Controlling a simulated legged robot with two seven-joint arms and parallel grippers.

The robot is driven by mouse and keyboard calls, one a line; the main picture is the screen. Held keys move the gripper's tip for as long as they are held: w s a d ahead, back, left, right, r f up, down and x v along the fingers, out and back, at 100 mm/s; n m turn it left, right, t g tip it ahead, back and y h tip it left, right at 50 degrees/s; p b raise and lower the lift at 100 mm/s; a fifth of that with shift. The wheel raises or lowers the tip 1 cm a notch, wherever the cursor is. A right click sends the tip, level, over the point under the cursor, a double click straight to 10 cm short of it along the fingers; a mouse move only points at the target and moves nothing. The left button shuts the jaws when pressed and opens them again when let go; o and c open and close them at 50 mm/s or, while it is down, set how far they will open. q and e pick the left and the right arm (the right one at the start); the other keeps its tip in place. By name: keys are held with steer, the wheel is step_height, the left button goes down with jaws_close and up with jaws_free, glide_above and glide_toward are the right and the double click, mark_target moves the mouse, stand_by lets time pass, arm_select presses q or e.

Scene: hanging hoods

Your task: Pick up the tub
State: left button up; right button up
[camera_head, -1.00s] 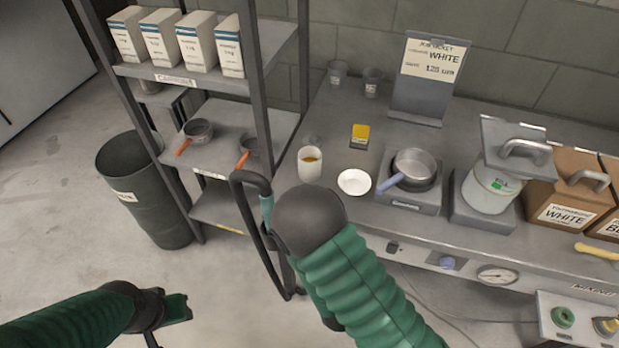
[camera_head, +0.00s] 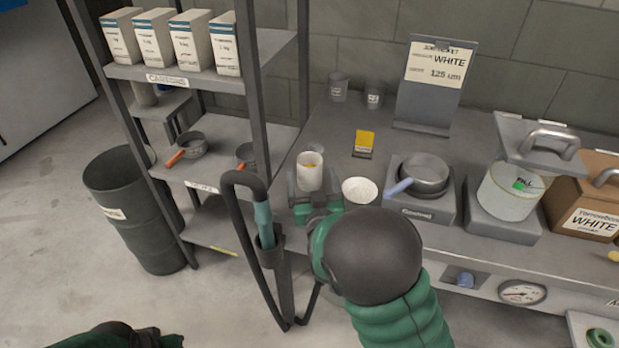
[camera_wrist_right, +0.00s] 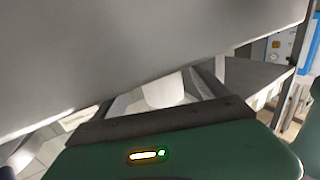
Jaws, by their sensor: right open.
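A white dish (camera_head: 360,190) lies just right of the tub. A yellow card (camera_head: 364,141) stands behind, and a pan (camera_head: 425,172) sits on a scale to the right. A shelf rack (camera_head: 262,90) stands close on the left.

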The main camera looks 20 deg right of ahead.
mark_target(308, 162)
steer(key=w, duration=0.3)
steer(key=shift+w+d, duration=0.2)
steer(key=shift+w, duration=0.05)
steer(key=shift+s, duration=0.1)
steer(key=shift+c, duration=1.4)
steer(key=c, duration=0.9)
steer(key=shift+o, duration=0.2)
steer(key=shift+r, duration=0.1)
